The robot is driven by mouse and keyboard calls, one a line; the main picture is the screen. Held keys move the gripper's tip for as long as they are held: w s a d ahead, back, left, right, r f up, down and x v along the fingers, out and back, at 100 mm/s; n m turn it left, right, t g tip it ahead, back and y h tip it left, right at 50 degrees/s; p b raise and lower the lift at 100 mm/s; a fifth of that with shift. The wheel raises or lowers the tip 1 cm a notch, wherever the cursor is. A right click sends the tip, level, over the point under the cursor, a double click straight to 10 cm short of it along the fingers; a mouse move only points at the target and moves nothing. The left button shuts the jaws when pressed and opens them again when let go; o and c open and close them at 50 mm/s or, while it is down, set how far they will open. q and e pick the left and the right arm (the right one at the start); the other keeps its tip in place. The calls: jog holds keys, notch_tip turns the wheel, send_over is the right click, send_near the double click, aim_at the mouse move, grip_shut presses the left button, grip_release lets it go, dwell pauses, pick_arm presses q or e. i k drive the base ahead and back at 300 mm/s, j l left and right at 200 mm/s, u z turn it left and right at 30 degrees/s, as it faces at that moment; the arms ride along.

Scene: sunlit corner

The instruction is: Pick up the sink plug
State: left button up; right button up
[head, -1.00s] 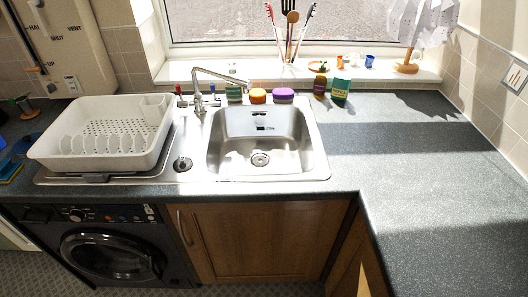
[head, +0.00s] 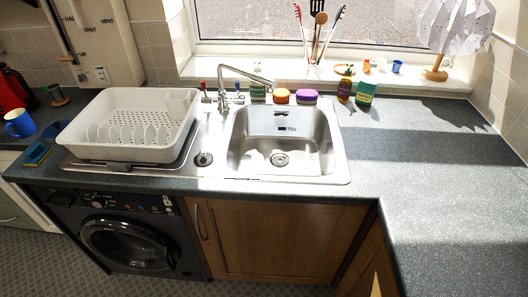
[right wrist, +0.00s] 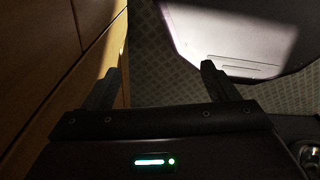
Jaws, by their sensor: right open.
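The sink plug (head: 204,158) is a small dark round piece with a lighter knob on top. It sits on the steel drainer between the white dish rack and the bowl of the sink (head: 340,160) in the head view. My right gripper (right wrist: 160,82) shows only in the right wrist view. Its two dark fingers are wide apart with nothing between them. It is low beside wooden cupboard fronts, away from the plug. My left gripper is in no view.
The dish rack (head: 135,128) stands left of the plug, and the tap (head: 224,95) stands behind it. Several jars and bottles line the back. A blue mug (head: 19,124) and a sponge (head: 36,154) are at the left. The right worktop (head: 440,170) is clear.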

aim_at(204, 158)
jog(key=i+j+z, duration=0.2)
jog(key=j, duration=0.5)
jog(key=j+z, duration=0.15)
jog(key=j, duration=0.5)
